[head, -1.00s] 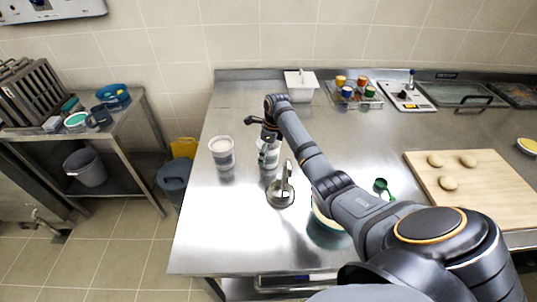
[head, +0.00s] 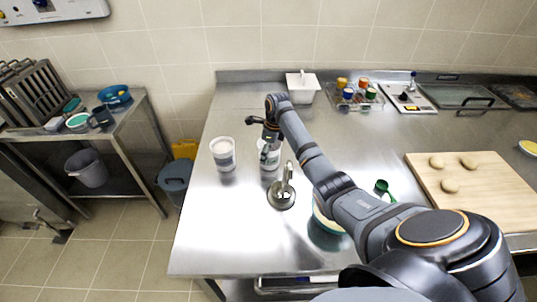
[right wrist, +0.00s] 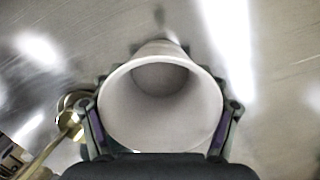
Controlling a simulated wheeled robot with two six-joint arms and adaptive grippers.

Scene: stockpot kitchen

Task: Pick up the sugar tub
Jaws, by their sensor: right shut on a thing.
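A white tub (head: 269,157) with a printed label stands upright at my right gripper (head: 268,137) in the head view. The right wrist view looks down into this open, pale tub (right wrist: 160,105); its inside looks hollow. The right gripper's fingers (right wrist: 163,118) are on both sides of it, shut on it. I cannot tell whether its base touches the counter. A second white tub (head: 223,153) with a label and pale contents stands to its left. I cannot read either label to tell which is sugar. My left gripper is not in view.
A small steel pot (head: 275,201) with an upright handle stands just in front of the held tub. A bowl (head: 319,219) is partly hidden by my right arm. A green scoop (head: 383,187) and a cutting board (head: 490,198) lie to the right. The counter's front left is clear.

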